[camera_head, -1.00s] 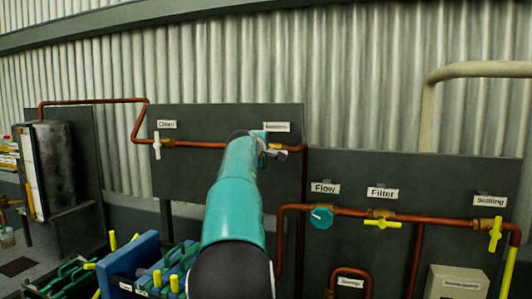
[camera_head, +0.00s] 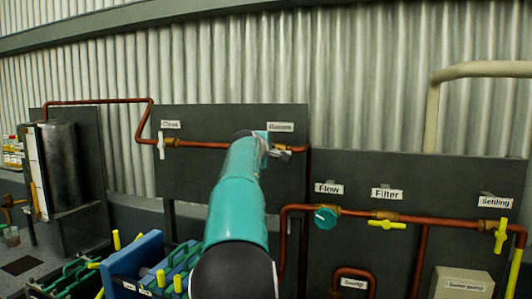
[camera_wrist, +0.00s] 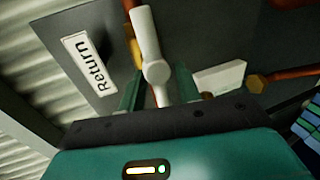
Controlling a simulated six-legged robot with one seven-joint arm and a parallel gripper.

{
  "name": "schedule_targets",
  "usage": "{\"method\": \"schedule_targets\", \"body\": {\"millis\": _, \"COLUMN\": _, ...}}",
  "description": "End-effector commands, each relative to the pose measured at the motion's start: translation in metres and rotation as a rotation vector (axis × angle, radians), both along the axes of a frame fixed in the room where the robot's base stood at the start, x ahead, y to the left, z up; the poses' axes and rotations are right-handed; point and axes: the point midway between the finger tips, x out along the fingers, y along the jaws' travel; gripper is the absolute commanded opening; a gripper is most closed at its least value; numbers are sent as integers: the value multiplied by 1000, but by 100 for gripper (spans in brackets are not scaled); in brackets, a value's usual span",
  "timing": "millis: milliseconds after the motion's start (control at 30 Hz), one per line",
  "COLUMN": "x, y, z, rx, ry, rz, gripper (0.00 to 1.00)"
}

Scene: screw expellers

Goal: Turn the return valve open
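The return valve has a white lever handle (camera_wrist: 149,45) with a round hub, seen close up in the wrist view beside the "Return" label (camera_wrist: 90,62). My gripper (camera_wrist: 158,88) has its two green fingers apart, one on each side of the handle's lower part. Gaps show between fingers and handle, so it does not look clamped. In the head view, my gripper (camera_head: 277,152) is at the right end of the upper pipe, just below a white label (camera_head: 281,127) too blurred to read. My arm and gripper mostly hide the valve there.
A white-handled valve (camera_head: 161,146) is at the left of the same panel. At right are the teal flow knob (camera_head: 325,217), yellow filter handle (camera_head: 387,224) and yellow settling handle (camera_head: 500,236). Blue and green crates (camera_head: 137,260) stand below left.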

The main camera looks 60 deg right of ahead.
Motion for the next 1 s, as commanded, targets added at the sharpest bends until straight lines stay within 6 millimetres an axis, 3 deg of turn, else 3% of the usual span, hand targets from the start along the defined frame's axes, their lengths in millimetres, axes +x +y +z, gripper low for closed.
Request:
{"method": "schedule_targets", "body": {"millis": 167, "x": -2, "y": 19, "z": 7, "rx": -2, "ry": -1, "rz": 3, "gripper": 33}}
{"method": "schedule_targets", "body": {"millis": 700, "x": -17, "y": 117, "z": 33, "rx": -1, "ry": -2, "rz": 4, "gripper": 33}}
{"method": "schedule_targets", "body": {"millis": 1000, "x": -20, "y": 130, "z": 36, "rx": -1, "ry": 0, "rz": 0, "gripper": 33}}
